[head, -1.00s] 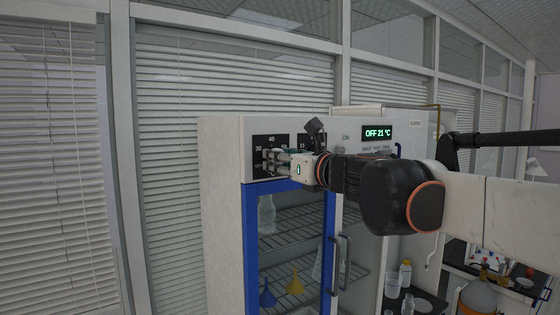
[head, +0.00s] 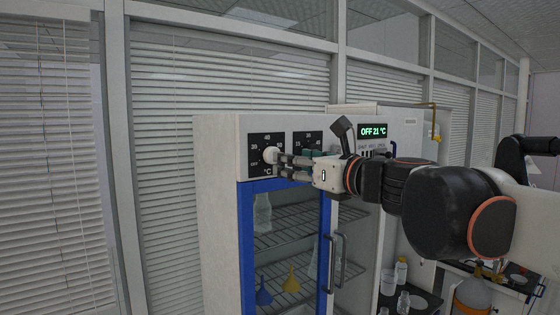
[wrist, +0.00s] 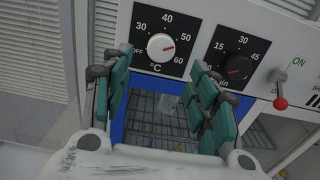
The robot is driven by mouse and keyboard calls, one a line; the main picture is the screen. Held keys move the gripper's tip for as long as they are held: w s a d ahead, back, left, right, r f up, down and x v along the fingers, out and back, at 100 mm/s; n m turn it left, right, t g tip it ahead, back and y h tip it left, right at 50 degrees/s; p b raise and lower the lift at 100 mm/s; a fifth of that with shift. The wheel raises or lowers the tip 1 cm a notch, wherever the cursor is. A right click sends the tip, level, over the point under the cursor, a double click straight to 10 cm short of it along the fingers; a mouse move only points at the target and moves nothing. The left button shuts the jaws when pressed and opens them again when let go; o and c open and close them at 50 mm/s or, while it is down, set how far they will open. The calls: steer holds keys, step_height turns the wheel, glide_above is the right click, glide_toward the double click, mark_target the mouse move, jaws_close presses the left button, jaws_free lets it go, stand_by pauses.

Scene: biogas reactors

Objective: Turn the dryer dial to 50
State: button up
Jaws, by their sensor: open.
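The white temperature dial (head: 269,155) is on a black panel at the dryer's top left, above the blue-framed door. In the wrist view the dial (wrist: 161,46) has a red mark pointing right, close to the 50 label; whether it is exactly at 50 I cannot tell. Labels 30, 40, 50, 60, OFF and °C surround it. My gripper (head: 285,167) is just right of the dial, in front of the panel. In the wrist view my gripper (wrist: 160,65) has its fingers spread below the dial, with nothing between them; it appears apart from the dial.
A black timer dial (wrist: 238,65) marked in minutes is right of the temperature dial. A red-tipped switch (wrist: 281,102) is farther right. The dryer display (head: 373,131) reads OFF 21 °C. The door handle (head: 338,261) sticks out below my arm.

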steer(key=shift+v, duration=2.1)
steer(key=s+f+n+g+h+b, duration=0.1)
steer(key=s+f+n+g+b, duration=0.3)
steer(key=f, duration=0.8)
steer(key=s+d+f+n+t+h+b, duration=0.1)
steer(key=s+f+n+b, duration=0.2)
steer(key=f+n+b, duration=0.65)
steer(key=s+f+n+g+h+b, duration=0.1)
steer(key=s+f+n+g+b, duration=0.15)
steer(key=f, duration=1.15)
steer(key=s+d+f+n+h+b, duration=0.2)
steer(key=s+d+f+n+b, duration=0.2)
steer(key=f, duration=0.6)
steer(key=s+d+f+n+g+h+b, duration=0.1)
steer(key=s+d+f+n+h+b, duration=0.1)
steer(key=f, duration=0.8)
steer(key=s+d+f+n+g+h+b, duration=0.1)
steer(key=s+d+f+n+h+b, duration=0.2)
steer(key=f, duration=0.7)
steer(key=s+d+n+b, duration=0.2)
steer(key=d+n+b, duration=0.1)
steer(key=n+b, duration=0.1)
steer(key=shift+s+f+b, duration=0.25)
steer(key=shift+s+b, duration=0.05)
steer(key=shift+b, duration=0.05)
steer(key=shift+g, duration=0.25)
